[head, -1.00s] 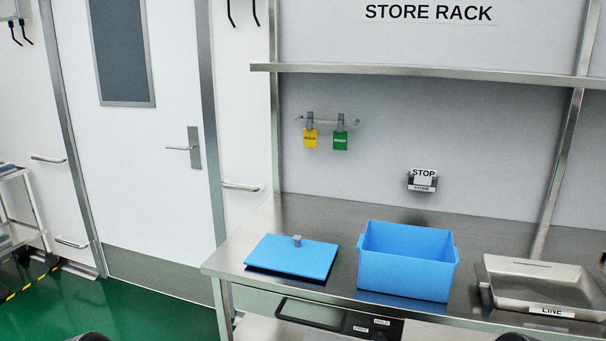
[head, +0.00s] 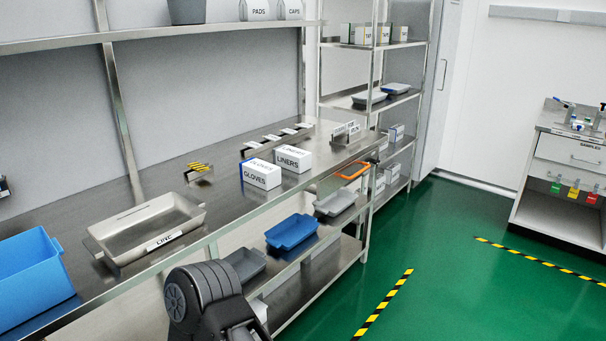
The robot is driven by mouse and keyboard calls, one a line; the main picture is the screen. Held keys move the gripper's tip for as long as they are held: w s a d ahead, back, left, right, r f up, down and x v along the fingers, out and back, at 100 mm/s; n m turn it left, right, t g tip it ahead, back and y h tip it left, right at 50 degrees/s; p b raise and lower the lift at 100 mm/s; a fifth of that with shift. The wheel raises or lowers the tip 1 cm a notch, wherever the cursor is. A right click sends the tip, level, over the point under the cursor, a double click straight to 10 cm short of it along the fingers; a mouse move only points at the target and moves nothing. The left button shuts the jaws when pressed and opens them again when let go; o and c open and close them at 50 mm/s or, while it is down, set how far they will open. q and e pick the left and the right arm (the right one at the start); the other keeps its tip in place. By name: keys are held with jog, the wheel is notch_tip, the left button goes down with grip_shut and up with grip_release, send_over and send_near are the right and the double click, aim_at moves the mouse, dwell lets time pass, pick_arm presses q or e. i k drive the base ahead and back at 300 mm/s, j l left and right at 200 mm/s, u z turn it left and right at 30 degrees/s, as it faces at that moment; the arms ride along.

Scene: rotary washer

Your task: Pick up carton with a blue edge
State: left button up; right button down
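The carton with a blue edge is a white box marked GLOVES (head: 262,176). It stands upright on the steel bench in the middle of the head view, with a blue strip down its left edge. A second white carton, marked LINERS (head: 293,159), stands just behind it to the right, with no blue edge that I can see. A dark link of my own arm shows at the bottom, in front of the bench and well short of the cartons. Neither gripper shows in the view.
A beige tray (head: 122,221) and a blue bin (head: 30,268) stand on the bench to the left. A blue tray (head: 292,232) and grey trays lie on a lower shelf. A stocked rack (head: 421,90) stands beyond. Green floor with striped tape is open at right.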

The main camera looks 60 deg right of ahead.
aim_at(264, 175)
jog(key=z, duration=1.7)
jog(key=i+l+u, duration=0.1)
jog(key=i+l, duration=0.2)
jog(key=i+l+u, duration=0.1)
jog(key=i+l, duration=0.2)
jog(key=l, duration=0.2)
jog(key=i+l+u, duration=0.1)
jog(key=i+l, duration=0.2)
jog(key=l, duration=0.15)
jog(key=i+l+u, duration=0.1)
jog(key=i+l, duration=0.15)
jog(key=l, duration=0.25)
jog(key=i+l+u, duration=0.1)
jog(key=i+l, duration=0.15)
jog(key=l, duration=0.2)
jog(key=i+l+u, duration=0.1)
jog(key=i+l, duration=0.15)
jog(key=l, duration=0.25)
jog(key=i+l+u, duration=0.1)
jog(key=i+l, duration=0.15)
jog(key=l, duration=0.3)
jog(key=i+l+u, duration=0.1)
jog(key=l, duration=0.45)
jog(key=i+j, duration=0.05)
jog(key=i, duration=0.05)
